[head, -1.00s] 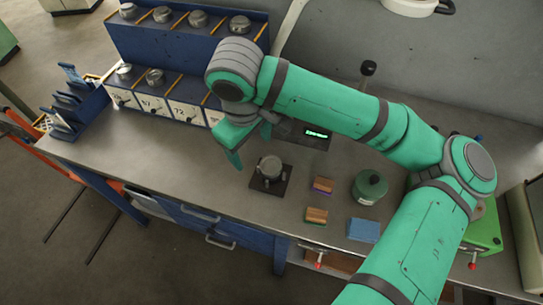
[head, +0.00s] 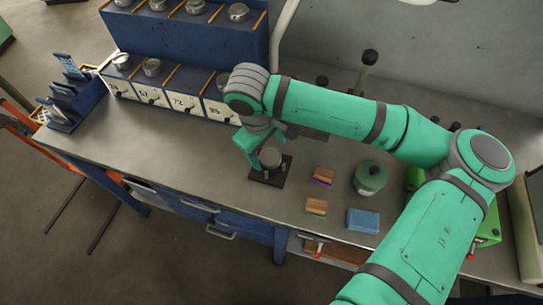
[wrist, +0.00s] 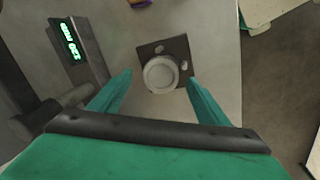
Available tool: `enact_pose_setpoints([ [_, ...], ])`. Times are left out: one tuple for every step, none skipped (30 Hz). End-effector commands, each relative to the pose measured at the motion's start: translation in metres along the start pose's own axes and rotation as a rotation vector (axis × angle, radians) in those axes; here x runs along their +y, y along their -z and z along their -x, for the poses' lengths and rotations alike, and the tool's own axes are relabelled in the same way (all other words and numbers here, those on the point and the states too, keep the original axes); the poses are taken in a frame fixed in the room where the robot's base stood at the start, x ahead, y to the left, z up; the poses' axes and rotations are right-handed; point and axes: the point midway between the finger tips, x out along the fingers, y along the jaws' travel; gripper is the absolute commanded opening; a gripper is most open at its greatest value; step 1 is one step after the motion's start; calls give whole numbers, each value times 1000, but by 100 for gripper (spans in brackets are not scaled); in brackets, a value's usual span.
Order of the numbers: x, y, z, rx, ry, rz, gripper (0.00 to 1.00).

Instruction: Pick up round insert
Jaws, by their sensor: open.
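A round metal insert (head: 270,158) sits on a dark square plate (head: 270,178) on the workbench. In the wrist view the insert (wrist: 160,74) is a pale disc on the dark plate (wrist: 178,46), between and beyond my fingertips. My gripper (wrist: 158,82) is open and empty, with one green finger on each side of the insert's outline. In the head view my gripper (head: 262,146) is at the plate, partly in front of the insert. I cannot tell whether a finger touches it.
A blue rack (head: 172,96) with numbered bays and several round metal pieces stands behind on the left. Brush-like blocks (head: 322,175), a blue block (head: 362,221) and a green canister (head: 369,178) lie to the right. A lit display (wrist: 70,41) is near the plate. The bench's left front is clear.

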Motion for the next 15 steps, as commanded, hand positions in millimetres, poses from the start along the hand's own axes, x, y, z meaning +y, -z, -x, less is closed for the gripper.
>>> enact_pose_setpoints([
  [0,0,-6,-2,0,0,70],
  [-1,0,-9,-1,0,1,70],
  [-1,1,-12,-1,1,2,70],
  [-2,1,-14,0,1,3,70],
  [-2,1,-16,0,0,4,70],
  [-2,1,-17,0,0,4,70],
  [-2,1,-17,1,0,4,70],
  [-2,2,-17,1,-1,5,70],
  [-2,2,-17,1,-1,4,70],
  [-2,1,-17,1,-1,4,70],
  [-1,1,-17,1,-1,4,70],
  [-1,1,-17,1,0,3,70],
  [-1,0,-17,1,0,2,65],
  [0,0,-17,0,0,1,58],
  [0,0,-17,0,0,0,48],
])
